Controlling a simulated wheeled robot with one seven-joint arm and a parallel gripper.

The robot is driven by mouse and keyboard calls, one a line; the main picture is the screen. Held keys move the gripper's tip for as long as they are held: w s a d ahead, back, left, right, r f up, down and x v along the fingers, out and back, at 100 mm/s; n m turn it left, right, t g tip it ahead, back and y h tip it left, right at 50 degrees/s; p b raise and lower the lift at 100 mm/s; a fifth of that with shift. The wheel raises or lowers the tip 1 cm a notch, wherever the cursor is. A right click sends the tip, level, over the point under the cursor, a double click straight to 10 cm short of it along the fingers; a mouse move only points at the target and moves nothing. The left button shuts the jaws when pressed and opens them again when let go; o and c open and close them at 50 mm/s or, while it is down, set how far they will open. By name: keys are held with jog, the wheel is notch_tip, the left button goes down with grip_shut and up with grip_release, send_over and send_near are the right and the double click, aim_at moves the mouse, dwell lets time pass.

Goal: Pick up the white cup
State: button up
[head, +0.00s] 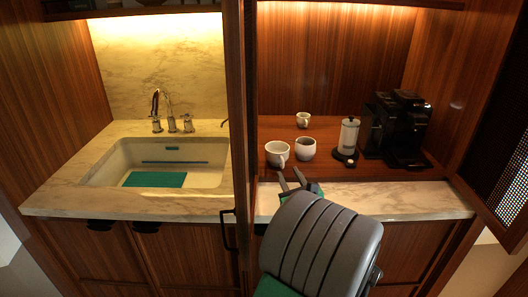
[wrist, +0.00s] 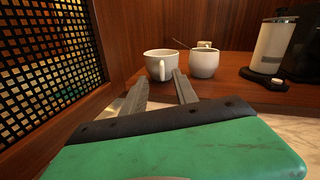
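A white cup (head: 277,153) with a handle stands upright at the front left of the wooden counter. In the wrist view the cup (wrist: 158,62) is straight ahead, its handle turned toward me. My gripper (head: 291,177) is open and empty, in front of the cup and apart from it. In the wrist view the two fingers of my gripper (wrist: 160,78) point at the cup's lower part, either side of the handle in the picture. A rounder white vessel (head: 305,148) stands close at its right; the wrist view shows a thin stick at its rim (wrist: 204,64).
A smaller white cup (head: 303,120) stands behind. A white cylindrical press (head: 348,138) and a black coffee machine (head: 408,130) stand at the right. A perforated dark panel (wrist: 45,55) rises close at the left in the wrist view. The marble front edge (head: 400,200) is clear.

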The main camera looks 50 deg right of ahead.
aim_at(278, 157)
jog(key=x, duration=0.7)
jog(key=shift+d+r+p, duration=0.1)
jog(key=shift+d+p, duration=0.15)
jog(key=shift+p, duration=0.15)
jog(key=shift+s, duration=0.1)
grip_shut()
dwell(0.7)
